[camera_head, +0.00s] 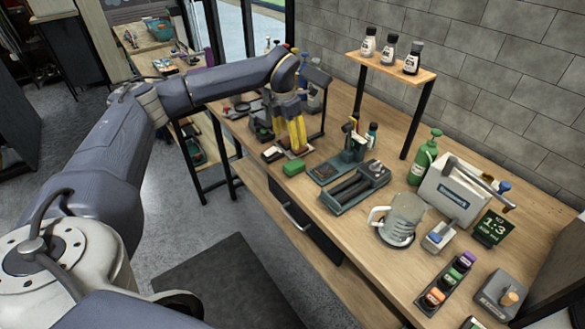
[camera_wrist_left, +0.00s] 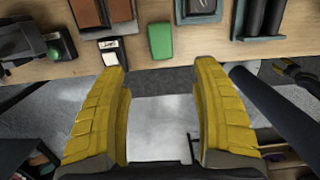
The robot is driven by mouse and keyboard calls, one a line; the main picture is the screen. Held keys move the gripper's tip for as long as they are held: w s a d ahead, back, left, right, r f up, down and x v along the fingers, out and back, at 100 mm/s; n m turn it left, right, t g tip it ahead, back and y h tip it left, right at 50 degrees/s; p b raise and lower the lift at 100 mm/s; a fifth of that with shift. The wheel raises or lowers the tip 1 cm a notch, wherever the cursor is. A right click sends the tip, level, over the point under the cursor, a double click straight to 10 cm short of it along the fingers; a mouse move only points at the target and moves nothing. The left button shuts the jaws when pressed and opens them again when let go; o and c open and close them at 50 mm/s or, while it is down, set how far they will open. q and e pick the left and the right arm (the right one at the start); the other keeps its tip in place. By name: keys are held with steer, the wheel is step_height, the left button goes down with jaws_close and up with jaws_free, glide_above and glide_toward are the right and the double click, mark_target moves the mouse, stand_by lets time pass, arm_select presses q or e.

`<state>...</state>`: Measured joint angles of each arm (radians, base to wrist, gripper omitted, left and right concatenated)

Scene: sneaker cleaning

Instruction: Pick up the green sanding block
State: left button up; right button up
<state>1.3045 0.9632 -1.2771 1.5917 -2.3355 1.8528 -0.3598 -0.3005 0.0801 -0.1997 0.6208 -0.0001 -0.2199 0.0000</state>
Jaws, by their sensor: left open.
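The green sanding block (camera_head: 293,168) lies on the wooden workbench near its front edge. In the left wrist view the green block (camera_wrist_left: 160,41) sits just beyond the fingertips, lined up with the gap between them. My left gripper (camera_head: 296,149) has yellow fingers and points down over the bench, just behind the block in the head view. In the left wrist view the left gripper (camera_wrist_left: 163,68) is open, with its fingers wide apart and nothing between them. My right gripper is not in view.
A white-topped dark block (camera_head: 272,154) lies left of the green one; it also shows in the left wrist view (camera_wrist_left: 109,51). Brown blocks (camera_wrist_left: 120,12) lie behind. A dark tray with rollers (camera_head: 352,192) stands to the right. The bench edge is close.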

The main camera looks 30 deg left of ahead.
mark_target(294, 164)
arm_select(q)
steer(key=f, duration=0.4)
steer(key=w+f, duration=0.1)
steer(key=f, duration=0.9)
steer(key=shift+w+d, duration=0.25)
steer(key=shift+d, duration=0.15)
steer(key=shift+c, duration=0.4)
steer(key=c, duration=1.2)
